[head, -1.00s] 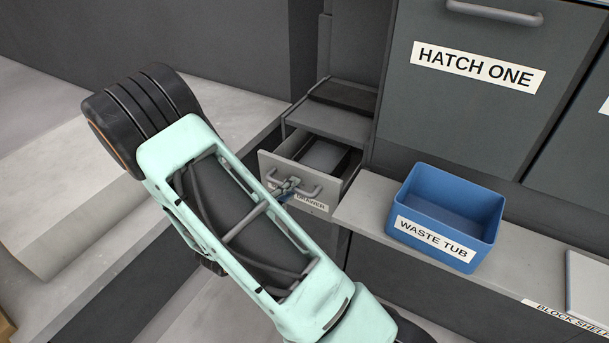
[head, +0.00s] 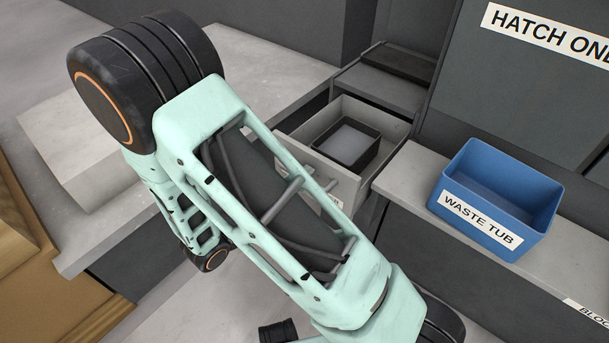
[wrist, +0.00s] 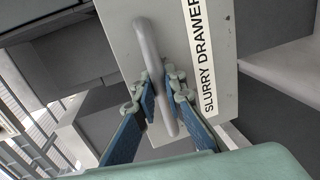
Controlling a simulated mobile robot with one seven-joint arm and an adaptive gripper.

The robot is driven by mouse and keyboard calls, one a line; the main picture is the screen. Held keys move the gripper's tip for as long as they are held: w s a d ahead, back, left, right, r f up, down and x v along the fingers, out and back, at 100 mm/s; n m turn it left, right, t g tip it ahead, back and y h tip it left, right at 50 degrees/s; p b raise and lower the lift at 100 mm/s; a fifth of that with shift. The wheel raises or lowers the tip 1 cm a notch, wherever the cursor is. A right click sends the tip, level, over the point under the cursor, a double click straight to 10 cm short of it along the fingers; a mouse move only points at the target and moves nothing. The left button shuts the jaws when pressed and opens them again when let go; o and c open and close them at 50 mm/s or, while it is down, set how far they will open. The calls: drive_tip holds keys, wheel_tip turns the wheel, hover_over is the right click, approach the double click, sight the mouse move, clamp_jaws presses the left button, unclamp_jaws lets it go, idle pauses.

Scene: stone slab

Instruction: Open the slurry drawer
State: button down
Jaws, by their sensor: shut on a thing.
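The slurry drawer (head: 375,117) is a light grey drawer standing well out of its cabinet. A dark open box (head: 345,143) with a pale grey inside sits in it. In the head view my arm hides most of the drawer front and its handle. In the wrist view the drawer front (wrist: 120,50) shows its "SLURRY DRAWER" label and its grey bar handle (wrist: 150,50). My gripper (wrist: 160,95) has its blue-padded fingers on either side of the handle bar and is shut on it.
A blue waste tub (head: 490,205) stands on the grey ledge (head: 405,170) right of the drawer. The labelled hatch (head: 530,90) is above it. A pale stone slab (head: 85,150) lies on the left. A wooden surface (head: 40,270) is at the lower left.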

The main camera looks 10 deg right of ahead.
drive_tip(key=c, duration=2)
unclamp_jaws()
drive_tip(key=v, duration=1.2)
